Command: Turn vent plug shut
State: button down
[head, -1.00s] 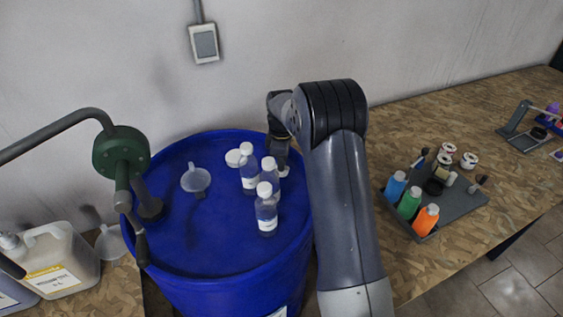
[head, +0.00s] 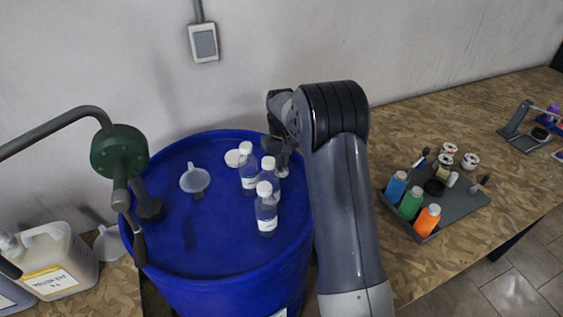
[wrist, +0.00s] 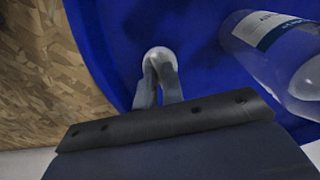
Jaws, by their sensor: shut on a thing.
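The vent plug (wrist: 160,52) is a small pale round cap on the blue drum lid, near the rim in the wrist view. My gripper (wrist: 158,73) is shut on it, with the fingers close together at its near side. In the head view my gripper (head: 283,149) is low over the far right part of the drum (head: 215,240). The plug cannot be made out there, and how far it is turned cannot be told.
Clear bottles with white caps (head: 266,212) stand on the lid close to my gripper; one bottle (wrist: 275,50) is near in the wrist view. A funnel (head: 195,179), a white disc (head: 233,158) and a green pump (head: 119,152) are on the drum. A tray (head: 462,205) sits right.

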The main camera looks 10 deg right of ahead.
jog(key=m, duration=0.5)
jog(key=shift+m, duration=0.3)
jog(key=m, duration=0.5)
jog(key=shift+m, duration=0.3)
jog(key=c, duration=1.5)
grip_release()
jog(key=shift+c, duration=0.2)
jog(key=shift+r, duration=0.1)
notch_tip(320, 180, up, 11)
jog(key=b, duration=0.1)
jog(key=shift+f, duration=0.2)
